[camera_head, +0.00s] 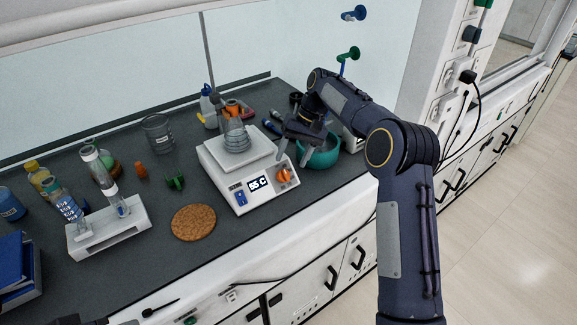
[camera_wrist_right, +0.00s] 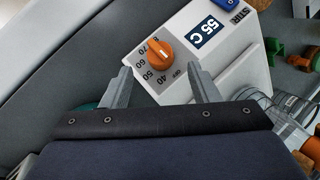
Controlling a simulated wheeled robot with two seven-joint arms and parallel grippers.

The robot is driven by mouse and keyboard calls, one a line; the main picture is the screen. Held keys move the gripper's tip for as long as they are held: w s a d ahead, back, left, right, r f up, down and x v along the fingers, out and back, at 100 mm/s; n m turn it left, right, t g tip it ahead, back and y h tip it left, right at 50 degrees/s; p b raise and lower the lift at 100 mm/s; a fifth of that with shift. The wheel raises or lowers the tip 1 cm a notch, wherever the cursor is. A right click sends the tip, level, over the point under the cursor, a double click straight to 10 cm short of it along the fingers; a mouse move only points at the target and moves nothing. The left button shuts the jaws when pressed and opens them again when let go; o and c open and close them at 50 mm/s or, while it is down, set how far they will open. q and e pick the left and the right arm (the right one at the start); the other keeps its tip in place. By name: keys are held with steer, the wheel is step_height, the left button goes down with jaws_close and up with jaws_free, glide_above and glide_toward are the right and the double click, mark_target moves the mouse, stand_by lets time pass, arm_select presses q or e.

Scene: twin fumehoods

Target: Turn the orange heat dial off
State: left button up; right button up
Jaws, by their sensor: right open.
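The orange heat dial (camera_head: 285,176) is on the front right of a white hotplate (camera_head: 213,160), whose display (camera_head: 258,186) reads 55 C. In the right wrist view the dial (camera_wrist_right: 159,52) shows with numbers printed around it. My right gripper (camera_head: 293,156) is open, its fingers just behind and above the dial in the head view. In the right wrist view the fingertips (camera_wrist_right: 160,73) are spread to either side, with the dial beyond them in the gap. I see no contact with the dial. My left gripper is not clearly visible.
A beaker (camera_head: 234,137) stands on the hotplate beside a metal rod. A teal bowl (camera_head: 320,156) is close to the right gripper. A round cork mat (camera_head: 194,222) and a white tube rack (camera_head: 104,228) are on the left. Dark counter is free in front of the hotplate.

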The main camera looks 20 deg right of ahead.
steer(key=v, duration=0.3)
stand_by(0.4)
steer(key=s+d+r+t, duration=0.2)
steer(key=s+r, duration=0.3)
steer(key=s, duration=0.3)
steer(key=s+d+r+t, duration=0.1)
steer(key=s+d+r, duration=0.1)
steer(key=s+r, duration=0.5)
steer(key=s+a+f+t, duration=0.1)
steer(key=s+f, duration=0.2)
steer(key=s, duration=0.4)
steer(key=s+a+f+t, duration=0.1)
steer(key=s+f, duration=0.3)
steer(key=s, duration=0.4)
steer(key=s+a+f+t+h, duration=0.1)
steer(key=s+f, duration=0.2)
steer(key=s, duration=0.5)
steer(key=shift+s+a+f+t, duration=0.25)
steer(key=shift+a+t, duration=0.15)
